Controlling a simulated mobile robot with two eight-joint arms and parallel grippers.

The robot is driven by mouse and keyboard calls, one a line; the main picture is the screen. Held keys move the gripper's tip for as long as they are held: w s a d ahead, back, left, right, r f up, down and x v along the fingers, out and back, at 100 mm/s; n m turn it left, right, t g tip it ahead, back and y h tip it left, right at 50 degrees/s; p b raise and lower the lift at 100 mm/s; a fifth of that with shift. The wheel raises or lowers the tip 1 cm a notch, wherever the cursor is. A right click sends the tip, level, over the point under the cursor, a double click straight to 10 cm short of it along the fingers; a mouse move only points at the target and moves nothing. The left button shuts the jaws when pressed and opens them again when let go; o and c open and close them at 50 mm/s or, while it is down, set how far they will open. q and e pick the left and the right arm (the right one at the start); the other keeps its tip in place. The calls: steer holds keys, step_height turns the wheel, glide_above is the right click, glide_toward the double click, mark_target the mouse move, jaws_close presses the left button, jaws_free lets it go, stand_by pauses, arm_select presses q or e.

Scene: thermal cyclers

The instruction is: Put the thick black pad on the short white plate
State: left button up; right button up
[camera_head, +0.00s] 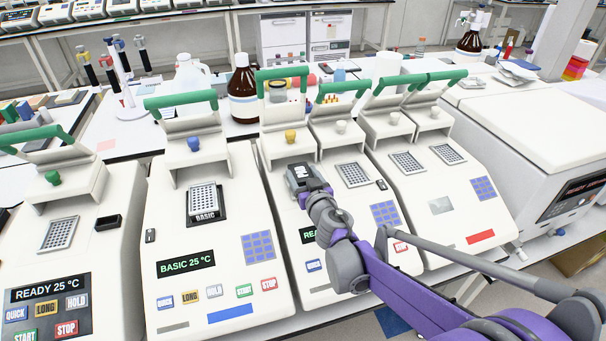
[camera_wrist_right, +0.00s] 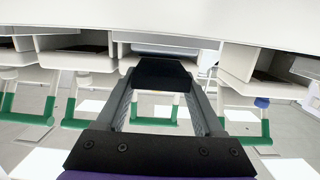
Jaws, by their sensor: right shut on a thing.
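My right gripper (camera_head: 303,180) is over the block area of the third cycler from the left (camera_head: 284,232), the one with a yellow knob. In the right wrist view its fingers (camera_wrist_right: 162,88) are shut on a dark block (camera_wrist_right: 165,70), which looks like the thick black pad. Pale well plates sit on the other cyclers: one on the far left (camera_head: 60,233), one on the BASIC cycler (camera_head: 203,197), and several to the right (camera_head: 354,174). I cannot tell which is the short one. The gripper hides what lies below it. My left gripper is not in view.
Raised lids with green handles (camera_head: 181,99) stand behind the blocks. A shallow black piece (camera_head: 108,222) lies on the far-left cycler, and small dark pieces lie on others. A brown bottle (camera_head: 242,90) stands behind. A large white machine (camera_head: 540,130) is at the right.

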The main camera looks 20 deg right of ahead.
steer(key=shift+s, duration=0.1)
steer(key=shift+f, duration=0.6)
steer(key=o, duration=1.4)
steer(key=shift+c, duration=0.2)
steer(key=shift+r, duration=0.75)
steer(key=s, duration=0.4)
steer(key=s+r+b, duration=0.1)
steer(key=s, duration=0.3)
steer(key=s+b, duration=0.1)
steer(key=s, duration=0.2)
steer(key=shift+s+d+r, duration=0.2)
steer(key=shift+s+r, duration=0.1)
steer(key=shift+s, duration=0.1)
